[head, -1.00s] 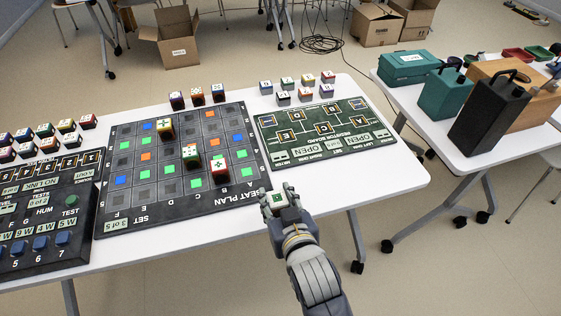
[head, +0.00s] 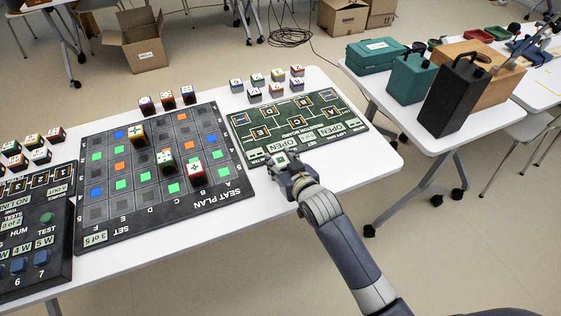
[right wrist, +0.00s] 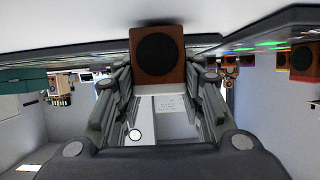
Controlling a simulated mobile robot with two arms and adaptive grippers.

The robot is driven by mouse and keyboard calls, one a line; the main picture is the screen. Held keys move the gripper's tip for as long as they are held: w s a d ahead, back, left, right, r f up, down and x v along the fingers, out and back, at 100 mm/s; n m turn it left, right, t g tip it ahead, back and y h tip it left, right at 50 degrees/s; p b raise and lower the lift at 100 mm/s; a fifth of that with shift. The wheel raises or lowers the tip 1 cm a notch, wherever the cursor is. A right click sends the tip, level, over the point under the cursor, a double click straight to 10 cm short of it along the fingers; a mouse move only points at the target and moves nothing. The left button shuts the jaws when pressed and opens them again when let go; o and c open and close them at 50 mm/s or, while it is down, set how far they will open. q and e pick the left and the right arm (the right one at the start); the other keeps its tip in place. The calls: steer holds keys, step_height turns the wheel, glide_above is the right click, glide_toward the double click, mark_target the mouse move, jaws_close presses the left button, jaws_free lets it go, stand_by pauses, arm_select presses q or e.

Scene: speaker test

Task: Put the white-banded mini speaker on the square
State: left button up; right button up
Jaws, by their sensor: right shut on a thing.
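My right gripper (head: 284,164) is shut on a small speaker (head: 280,158) whose top shows a pale rim and a green middle. It is at the near left corner of the green board, and I cannot tell if the speaker touches anything. In the right wrist view the speaker (right wrist: 158,55) has a reddish-brown front with a dark round cone, between the fingers. The dark seat plan board (head: 130,221) has a grid of grey and coloured lit squares. My left gripper is not in view.
The green board (head: 351,121) lies right of the seat plan, with several small speakers (head: 277,91) behind it. A control panel (head: 50,245) and more speakers (head: 32,140) are at the left. The white table's right end (head: 372,163) is clear.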

steer(key=shift+f, duration=0.2)
steer(key=shift+f, duration=0.15)
steer(key=o, duration=1.1)
